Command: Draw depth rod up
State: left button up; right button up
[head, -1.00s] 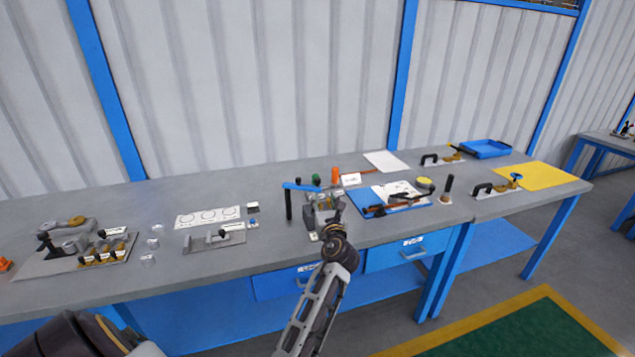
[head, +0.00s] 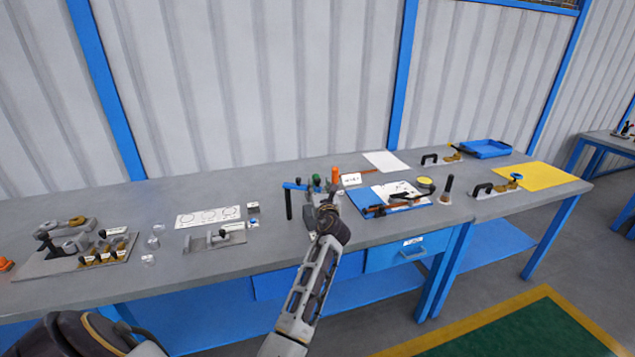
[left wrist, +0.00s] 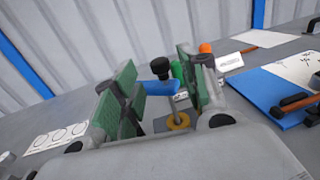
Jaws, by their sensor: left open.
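My left gripper (head: 323,200) reaches over the bench to a small fixture with a blue arm (head: 295,186) and a black post (head: 289,206). In the left wrist view the gripper (left wrist: 157,72) is open, its two green-padded fingers apart. Between and beyond the fingers a black knob (left wrist: 160,67) tops an upright rod, which I take for the depth rod. The blue arm (left wrist: 160,88) crosses below the knob, and a brass-coloured ring (left wrist: 178,121) lies lower down. I see no finger contact with the knob. In the head view my gripper hides much of the fixture. My right gripper is not in view.
Green and orange upright pieces (head: 334,174) and a white label card (head: 351,179) stand close behind the fixture. A blue board with tools (head: 372,211) lies to the right. A sheet with circles (head: 208,216) and a metal bracket (head: 215,238) lie left. The bench's back left is clear.

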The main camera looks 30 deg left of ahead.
aim_at(318, 182)
pick_arm(q)
jog(key=x, duration=0.3)
jog(key=shift+w+a, duration=0.1)
jog(key=shift+a, duration=0.05)
jog(key=shift+w+a, duration=0.3)
jog(key=shift+w, duration=0.1)
jog(key=shift+w+a, duration=0.2)
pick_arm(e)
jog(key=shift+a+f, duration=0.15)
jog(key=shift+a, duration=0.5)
pick_arm(q)
grip_shut()
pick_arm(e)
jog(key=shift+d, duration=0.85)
